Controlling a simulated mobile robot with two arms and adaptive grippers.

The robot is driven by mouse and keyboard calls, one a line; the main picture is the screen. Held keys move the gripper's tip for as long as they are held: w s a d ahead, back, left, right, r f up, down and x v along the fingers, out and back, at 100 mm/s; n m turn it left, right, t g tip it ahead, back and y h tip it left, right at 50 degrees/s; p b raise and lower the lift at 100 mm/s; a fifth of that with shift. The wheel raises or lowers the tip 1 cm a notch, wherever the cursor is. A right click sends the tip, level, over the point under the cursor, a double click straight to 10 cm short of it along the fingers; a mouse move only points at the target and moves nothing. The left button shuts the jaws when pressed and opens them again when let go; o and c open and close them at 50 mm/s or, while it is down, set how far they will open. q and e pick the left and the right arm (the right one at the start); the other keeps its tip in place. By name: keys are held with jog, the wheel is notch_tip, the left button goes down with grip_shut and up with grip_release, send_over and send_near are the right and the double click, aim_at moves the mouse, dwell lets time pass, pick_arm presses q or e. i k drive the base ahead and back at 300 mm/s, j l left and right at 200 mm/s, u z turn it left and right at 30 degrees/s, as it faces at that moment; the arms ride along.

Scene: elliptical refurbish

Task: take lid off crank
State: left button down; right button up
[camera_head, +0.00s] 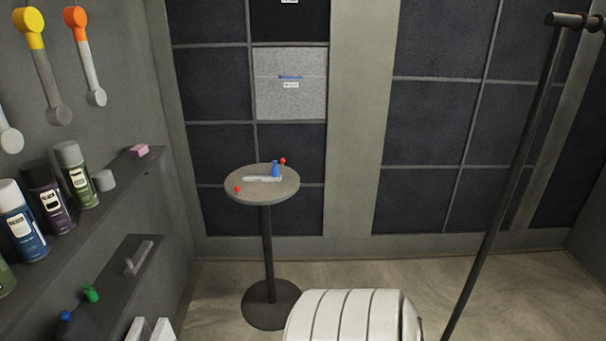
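No part is clearly marked as the crank or its lid. A likely crank is the light grey bar (262,179) lying flat on the round pedestal table (240,196). A blue upright piece (275,169) stands at its right end; I cannot tell whether it is attached. A small red piece (238,189) lies at the table's left, and another red piece (283,161) is behind the blue one. A grey crank-shaped part (138,258) also rests on the lower left shelf. Neither of my grippers is in view.
The upper left shelf (112,200) holds spray cans (75,174) and a pink block (139,151). Yellow-ended (28,20) and orange-ended (75,16) arms hang above. A dark slanted pole (500,190) stands at right. A white ribbed shape fills the bottom centre.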

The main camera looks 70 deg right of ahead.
aim_at(275, 168)
jog(key=z, duration=2.15)
jog(key=i+j, duration=0.15)
jog(key=i, duration=0.2)
jog(key=i+j+z, duration=0.1)
jog(key=i, duration=0.25)
